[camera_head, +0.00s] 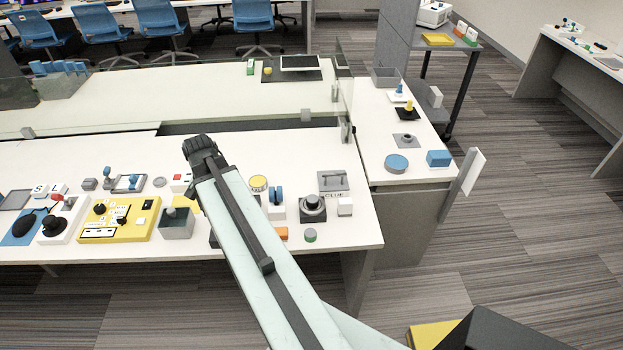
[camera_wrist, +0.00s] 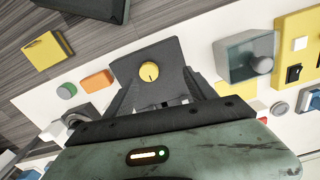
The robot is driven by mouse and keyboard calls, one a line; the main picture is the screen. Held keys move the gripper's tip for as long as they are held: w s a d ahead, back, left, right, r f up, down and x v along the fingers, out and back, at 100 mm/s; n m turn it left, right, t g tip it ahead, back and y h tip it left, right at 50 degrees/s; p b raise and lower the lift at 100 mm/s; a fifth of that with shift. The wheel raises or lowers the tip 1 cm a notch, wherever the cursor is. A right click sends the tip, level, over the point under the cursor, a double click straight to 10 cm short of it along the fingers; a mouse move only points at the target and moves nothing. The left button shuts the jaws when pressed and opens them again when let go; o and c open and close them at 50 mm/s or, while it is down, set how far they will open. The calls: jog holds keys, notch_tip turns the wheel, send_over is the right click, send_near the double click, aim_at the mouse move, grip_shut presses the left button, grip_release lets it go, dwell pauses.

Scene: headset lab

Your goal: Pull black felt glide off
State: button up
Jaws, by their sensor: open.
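I cannot single out a black felt glide in either view. In the wrist view my gripper (camera_wrist: 163,98) is open, its dark fingers spread toward the white bench. A dark grey plate with a yellow dial (camera_wrist: 151,71) shows just beyond and between the fingers. I cannot tell whether they touch it. Nothing is seen held.
A grey open bin (camera_head: 178,224) and yellow control box (camera_head: 119,219) stand left of my arm. An orange block (camera_head: 282,233), green disc (camera_head: 310,236) and black-based knob (camera_head: 313,208) lie right of it. A clear panel (camera_head: 345,95) stands near the bench's right end.

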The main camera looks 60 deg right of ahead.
jog(key=s+d+r+m, duration=0.1)
jog(key=s+d+m, duration=0.3)
jog(key=d, duration=0.3)
jog(key=s+d+m, duration=0.4)
jog(key=s+d, duration=0.1)
jog(key=d, duration=0.3)
jog(key=m+p, duration=0.1)
jog(key=m, duration=0.5)
send_over(312, 199)
jog(key=shift+d+r, duration=0.15)
jog(key=shift+r, duration=0.1)
notch_tip(312, 199, down, 8)
jog(key=b, duration=0.8)
jog(key=shift+r, duration=0.1)
grip_shut()
